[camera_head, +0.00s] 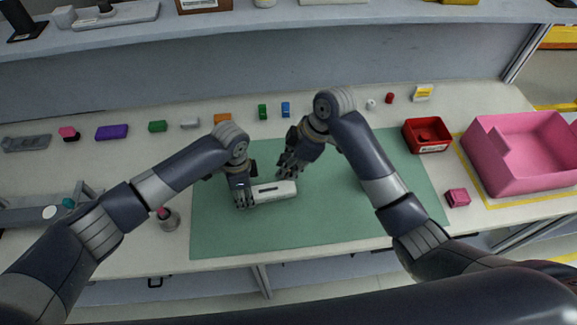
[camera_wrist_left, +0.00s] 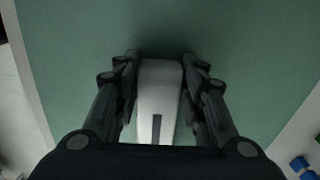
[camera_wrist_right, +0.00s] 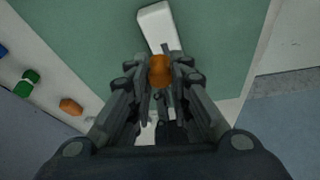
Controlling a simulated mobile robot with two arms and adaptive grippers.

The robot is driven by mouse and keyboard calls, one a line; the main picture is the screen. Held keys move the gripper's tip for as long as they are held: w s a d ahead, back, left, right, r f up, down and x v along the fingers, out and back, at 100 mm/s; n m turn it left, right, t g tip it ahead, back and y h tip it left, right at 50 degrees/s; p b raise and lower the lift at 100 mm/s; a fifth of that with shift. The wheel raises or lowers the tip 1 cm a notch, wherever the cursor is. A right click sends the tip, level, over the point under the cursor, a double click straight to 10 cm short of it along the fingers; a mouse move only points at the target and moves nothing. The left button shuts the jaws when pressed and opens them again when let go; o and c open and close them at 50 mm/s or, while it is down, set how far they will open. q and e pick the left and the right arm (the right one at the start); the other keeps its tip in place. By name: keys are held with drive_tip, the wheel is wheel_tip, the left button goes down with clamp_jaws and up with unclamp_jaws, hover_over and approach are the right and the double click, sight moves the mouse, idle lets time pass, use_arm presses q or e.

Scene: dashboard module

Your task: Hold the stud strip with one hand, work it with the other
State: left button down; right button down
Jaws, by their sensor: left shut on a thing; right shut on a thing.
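The stud strip (camera_head: 273,191) is a white bar with a dark slot on top, over the green mat. My left gripper (camera_head: 243,197) is shut on its left end. In the left wrist view the strip (camera_wrist_left: 160,85) lies between the fingers, its slot toward the palm. My right gripper (camera_head: 287,171) is just above the strip's right end. In the right wrist view it is shut on a small orange-handled thing (camera_wrist_right: 160,69), with a thin grey part in front near the strip (camera_wrist_right: 155,24). Whether that part touches the strip I cannot tell.
A green mat (camera_head: 335,215) covers the table's middle. A red bin (camera_head: 427,135) and a large pink crate (camera_head: 525,150) stand at the right, with a pink block (camera_head: 457,197) nearby. Several coloured blocks line the back.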

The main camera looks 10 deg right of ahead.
use_arm(q)
drive_tip(key=c, duration=0.9)
unclamp_jaws()
drive_tip(key=shift+c, duration=0.2)
drive_tip(key=shift+r, duration=0.1)
wheel_tip(320, 180, up, 12)
drive_tip(key=shift+s+f, duration=0.1)
drive_tip(key=shift+f, duration=0.15)
use_arm(e)
drive_tip(key=shift+f, duration=0.15)
